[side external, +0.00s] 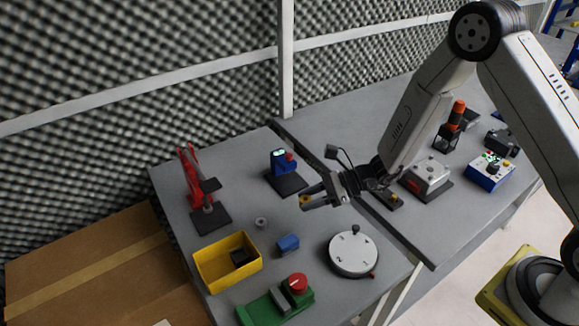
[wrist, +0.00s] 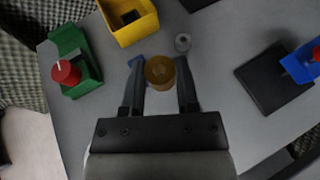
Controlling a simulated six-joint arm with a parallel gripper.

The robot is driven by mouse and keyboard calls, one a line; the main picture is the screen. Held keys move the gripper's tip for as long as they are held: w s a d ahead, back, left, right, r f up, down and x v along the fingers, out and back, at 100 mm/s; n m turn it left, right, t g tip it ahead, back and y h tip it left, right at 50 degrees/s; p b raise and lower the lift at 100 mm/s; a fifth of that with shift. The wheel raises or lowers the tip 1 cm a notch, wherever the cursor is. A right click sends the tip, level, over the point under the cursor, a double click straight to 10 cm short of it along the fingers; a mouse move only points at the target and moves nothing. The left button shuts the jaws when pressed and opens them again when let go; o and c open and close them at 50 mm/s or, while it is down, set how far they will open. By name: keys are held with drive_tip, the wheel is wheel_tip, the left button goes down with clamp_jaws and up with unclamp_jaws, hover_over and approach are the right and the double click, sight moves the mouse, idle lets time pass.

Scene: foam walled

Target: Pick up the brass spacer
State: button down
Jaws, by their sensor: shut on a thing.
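The brass spacer (wrist: 160,72) is a short round golden-brown piece between the two fingers of my gripper (wrist: 160,85) in the wrist view. My gripper is shut on it, with one finger on each side. In the side external view my gripper (side external: 318,203) is held above the grey table, and the spacer (side external: 305,201) shows as a small brass patch at the fingertips. The spacer appears clear of the table. Its far side and underside are hidden.
Below are a blue block (side external: 288,243), a small grey ring (side external: 261,222), a yellow bin (side external: 228,262) with a dark piece inside, a round white dial (side external: 353,254) and a green fixture (side external: 275,303). A red clamp stand (side external: 208,200) and blue device (side external: 285,172) stand behind.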

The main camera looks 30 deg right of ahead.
drive_tip(key=s+d+r, duration=0.1)
drive_tip(key=s+r, duration=0.2)
drive_tip(key=s, duration=0.3)
drive_tip(key=shift+s+d, duration=0.2)
drive_tip(key=shift+d, duration=0.15)
idle(0.4)
drive_tip(key=w+d+r+m+t+h, duration=0.3)
drive_tip(key=d+r, duration=0.3)
drive_tip(key=r, duration=0.2)
drive_tip(key=w+d+r+m+t+h, duration=0.4)
drive_tip(key=w+d+r+m+h, duration=0.1)
drive_tip(key=r, duration=0.3)
drive_tip(key=shift+w+d+r+m, duration=0.2)
drive_tip(key=shift+d+r+m, duration=0.1)
drive_tip(key=shift+d+m, duration=0.5)
drive_tip(key=shift+a+f, duration=0.1)
drive_tip(key=shift+f, duration=0.05)
